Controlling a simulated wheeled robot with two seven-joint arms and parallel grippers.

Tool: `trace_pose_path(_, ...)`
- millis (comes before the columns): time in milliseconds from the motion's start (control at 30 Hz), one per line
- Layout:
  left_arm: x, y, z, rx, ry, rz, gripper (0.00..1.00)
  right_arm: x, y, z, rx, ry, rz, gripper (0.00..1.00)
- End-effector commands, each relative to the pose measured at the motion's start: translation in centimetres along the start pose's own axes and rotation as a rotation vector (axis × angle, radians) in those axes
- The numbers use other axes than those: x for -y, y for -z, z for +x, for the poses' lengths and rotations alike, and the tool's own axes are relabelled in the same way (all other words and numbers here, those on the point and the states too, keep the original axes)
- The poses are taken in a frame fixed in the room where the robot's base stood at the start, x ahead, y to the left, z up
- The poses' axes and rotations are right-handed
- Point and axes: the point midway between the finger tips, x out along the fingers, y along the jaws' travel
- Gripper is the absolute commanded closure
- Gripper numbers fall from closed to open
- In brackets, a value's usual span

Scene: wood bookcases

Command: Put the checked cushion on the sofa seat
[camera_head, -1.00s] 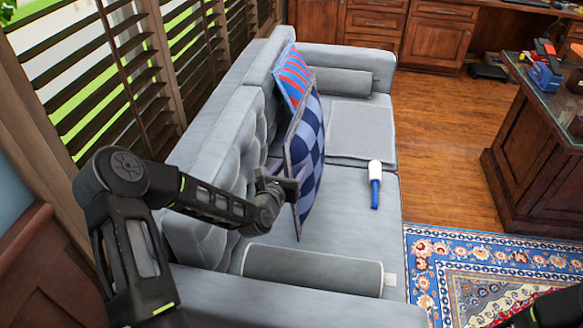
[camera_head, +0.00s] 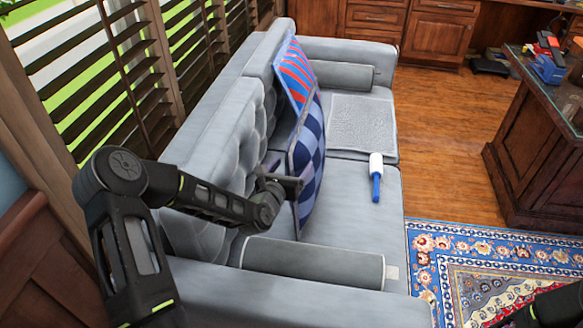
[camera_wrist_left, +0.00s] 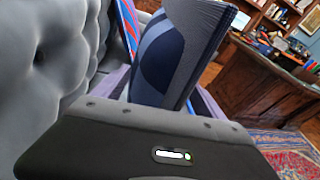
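The blue checked cushion (camera_head: 308,160) stands on edge on the grey sofa seat (camera_head: 355,215), its checked face turned right. My left gripper (camera_head: 291,187) is at the cushion's near edge. In the left wrist view the cushion (camera_wrist_left: 178,55) rises between the two fingers of my left gripper (camera_wrist_left: 163,98). I cannot tell whether the fingers press on it or only stand around it. The cushion's far side is hidden. My right gripper is not in view; only a dark part of my right arm shows at the lower right of the head view.
A red-and-blue striped cushion (camera_head: 295,70) stands behind the checked one, against the backrest. A white-and-blue lint roller (camera_head: 376,178) and a grey mat (camera_head: 362,125) lie on the seat. Grey bolsters (camera_head: 312,262) lie at both ends. A desk (camera_head: 540,150) stands right.

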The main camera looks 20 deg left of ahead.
Motion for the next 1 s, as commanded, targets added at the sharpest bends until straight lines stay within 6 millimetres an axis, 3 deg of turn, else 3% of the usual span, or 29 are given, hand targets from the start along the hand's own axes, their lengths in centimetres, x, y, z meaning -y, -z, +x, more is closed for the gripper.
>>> trace_pose_path(567, -0.1, 0.2, -0.6, -0.005, -0.001, -0.001, 0.15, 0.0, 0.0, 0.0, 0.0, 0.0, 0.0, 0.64)
trace_pose_path(1000, -0.1, 0.1, -6.9, -0.003, -0.001, 0.0, 0.15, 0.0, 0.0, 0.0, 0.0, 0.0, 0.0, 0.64)
